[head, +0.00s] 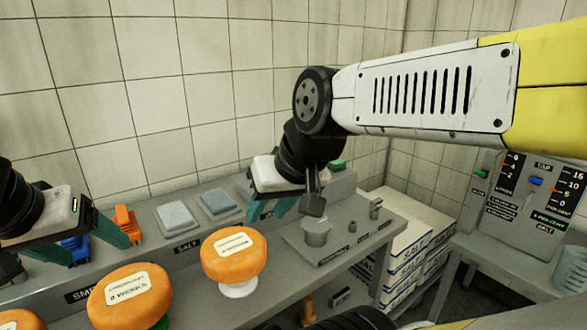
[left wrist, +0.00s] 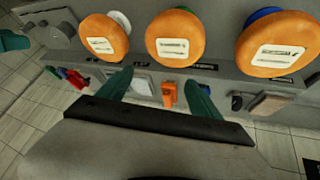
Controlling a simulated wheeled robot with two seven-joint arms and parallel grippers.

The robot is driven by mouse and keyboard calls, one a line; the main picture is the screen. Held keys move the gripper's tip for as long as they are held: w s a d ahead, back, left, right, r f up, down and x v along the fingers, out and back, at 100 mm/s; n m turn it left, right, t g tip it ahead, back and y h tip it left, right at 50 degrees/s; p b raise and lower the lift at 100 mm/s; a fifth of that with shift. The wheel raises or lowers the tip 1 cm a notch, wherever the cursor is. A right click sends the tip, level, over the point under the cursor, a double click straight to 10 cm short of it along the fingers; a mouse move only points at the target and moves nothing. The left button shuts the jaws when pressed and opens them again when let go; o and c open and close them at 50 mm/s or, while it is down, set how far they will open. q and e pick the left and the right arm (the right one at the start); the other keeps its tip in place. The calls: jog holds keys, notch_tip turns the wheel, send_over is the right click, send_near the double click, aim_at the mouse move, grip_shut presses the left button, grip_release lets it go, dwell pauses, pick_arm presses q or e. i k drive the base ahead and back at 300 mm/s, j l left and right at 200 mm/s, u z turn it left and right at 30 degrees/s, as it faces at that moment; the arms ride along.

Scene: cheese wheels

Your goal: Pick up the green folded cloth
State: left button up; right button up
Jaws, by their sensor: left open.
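I cannot make out a green folded cloth for certain. A small green patch (head: 337,165) shows behind my right gripper in the head view, too small to identify. A pale folded cloth (head: 178,216) and a blue-grey folded cloth (head: 219,203) lie side by side on the back ledge. My left gripper (head: 101,250) is open at the left end of that ledge, its teal fingers near an orange item (head: 127,225). In the left wrist view, the orange item (left wrist: 167,95) shows between the fingers (left wrist: 160,82). My right gripper (head: 268,212), fingers apart, hides part of the ledge right of the cloths.
Orange cheese wheels (head: 234,255) (head: 130,298) stand on supports in front of the ledge. A blue item (head: 75,248) is beside my left gripper.

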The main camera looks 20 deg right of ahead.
aim_at(339, 165)
jog(key=l+u, duration=0.25)
jog(key=u, duration=0.15)
jog(key=l+u, duration=0.25)
jog(key=u, duration=0.15)
jog(key=l+u, duration=0.15)
jog(key=l, duration=0.3)
jog(key=k+l+u, duration=0.1)
jog(key=l, duration=0.35)
jog(key=k+l+u, duration=0.15)
jog(key=l, duration=0.3)
jog(key=k+l+u, duration=0.15)
jog(key=l, duration=0.3)
jog(key=k+l, duration=0.1)
jog(key=l, duration=0.3)
jog(key=k+l, duration=0.15)
jog(key=l, duration=0.2)
jog(key=k+l, duration=0.1)
jog(key=l, duration=0.3)
